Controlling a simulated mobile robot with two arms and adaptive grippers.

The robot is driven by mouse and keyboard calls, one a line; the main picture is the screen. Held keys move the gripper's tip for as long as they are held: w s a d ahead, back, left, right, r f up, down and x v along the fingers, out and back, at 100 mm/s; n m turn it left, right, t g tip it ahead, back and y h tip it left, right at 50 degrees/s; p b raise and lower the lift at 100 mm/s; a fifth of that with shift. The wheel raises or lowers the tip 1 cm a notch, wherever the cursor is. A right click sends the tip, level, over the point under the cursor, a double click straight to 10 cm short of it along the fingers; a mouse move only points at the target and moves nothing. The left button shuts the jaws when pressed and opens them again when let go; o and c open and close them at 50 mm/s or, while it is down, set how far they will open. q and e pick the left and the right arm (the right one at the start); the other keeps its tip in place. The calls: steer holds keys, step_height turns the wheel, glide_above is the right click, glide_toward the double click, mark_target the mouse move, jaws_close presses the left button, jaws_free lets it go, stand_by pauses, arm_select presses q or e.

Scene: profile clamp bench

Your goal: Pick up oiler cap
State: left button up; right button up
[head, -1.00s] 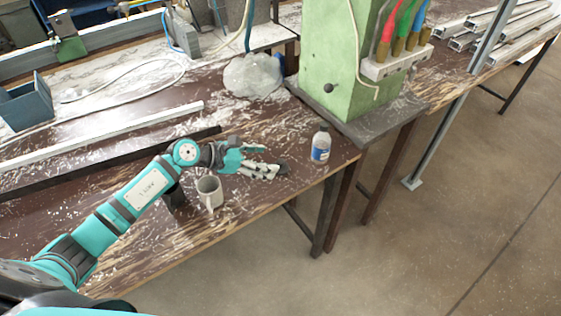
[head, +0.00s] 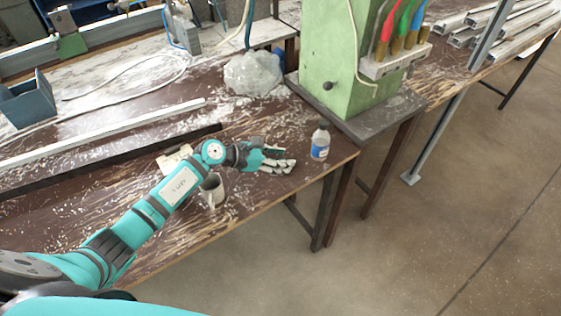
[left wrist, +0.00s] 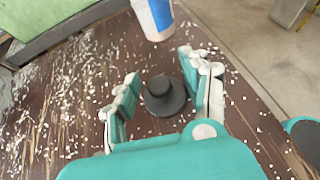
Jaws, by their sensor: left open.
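The oiler cap (left wrist: 165,96) is a dark round disc with a raised knob, lying on the brown bench (left wrist: 60,125) in the left wrist view. It sits between the two spread fingers of my left gripper (left wrist: 162,68), with bare bench showing on both sides of it. In the head view my left gripper (head: 284,160) is low over the bench near its front edge, its fingers apart and empty. I cannot make out the cap there; the gripper seems to cover it. My right gripper is not in view.
A pale mug (head: 214,192) is beside my left forearm. A green machine (head: 332,60) stands behind. The bench edge is close.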

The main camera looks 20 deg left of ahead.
arm_select(q)
steer(key=c, duration=0.7)
steer(key=shift+a, duration=0.1)
jaws_close()
